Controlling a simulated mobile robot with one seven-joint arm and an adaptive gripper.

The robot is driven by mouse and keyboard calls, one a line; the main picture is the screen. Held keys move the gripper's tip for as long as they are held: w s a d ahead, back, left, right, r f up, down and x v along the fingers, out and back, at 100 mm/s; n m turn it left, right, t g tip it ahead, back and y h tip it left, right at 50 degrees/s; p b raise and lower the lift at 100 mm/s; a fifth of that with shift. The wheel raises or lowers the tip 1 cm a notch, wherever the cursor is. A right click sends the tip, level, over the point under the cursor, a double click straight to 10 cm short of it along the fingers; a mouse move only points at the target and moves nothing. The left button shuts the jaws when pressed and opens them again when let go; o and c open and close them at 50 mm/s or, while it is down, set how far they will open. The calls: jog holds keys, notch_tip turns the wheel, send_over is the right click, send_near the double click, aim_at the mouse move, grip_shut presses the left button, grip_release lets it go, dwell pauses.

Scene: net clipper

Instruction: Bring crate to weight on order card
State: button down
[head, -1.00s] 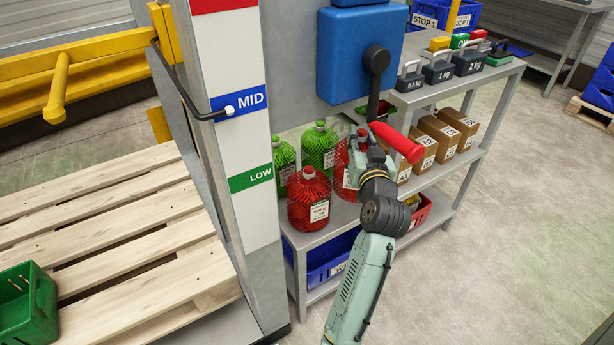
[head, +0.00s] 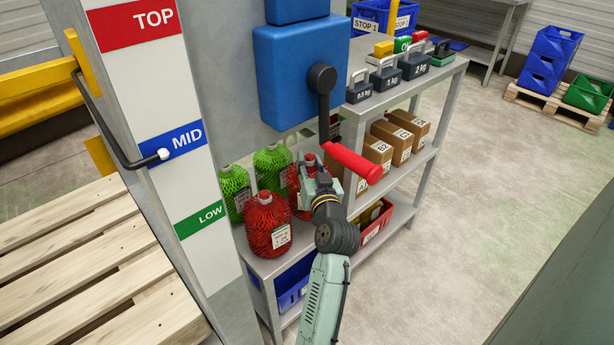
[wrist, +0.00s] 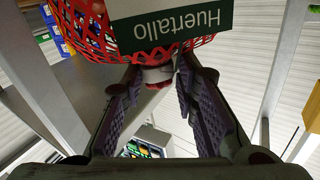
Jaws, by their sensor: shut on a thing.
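My gripper (head: 308,168) is at the top of the rear red netted jug (head: 300,198), on the middle shelf. In the wrist view, the fingers close around this jug's pale and red neck (wrist: 158,75); its red net and upside-down "Huertallo" label (wrist: 172,25) fill the top. A second red netted jug (head: 268,228) stands in front of it. Two green netted jugs (head: 236,190) stand behind to the left. Weights marked 0.5 kg (head: 360,90), 1 kg (head: 386,78) and 2 kg (head: 415,66) stand on the top shelf. I see no order card clearly.
A red-handled lever (head: 352,162) hangs from a blue box (head: 297,72) close above my gripper. Cardboard boxes (head: 402,145) stand to the right. A red bin (head: 374,222) and a blue bin (head: 291,285) are lower. A wooden pallet (head: 90,270) lies left; floor is clear right.

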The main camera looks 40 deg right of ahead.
jog(key=shift+f, duration=1.75)
jog(key=c, duration=1.2)
grip_release()
jog(key=shift+f, duration=0.1)
jog(key=b, duration=0.2)
send_near(310, 175)
jog(key=shift+s+f, duration=0.35)
jog(key=shift+s, duration=0.1)
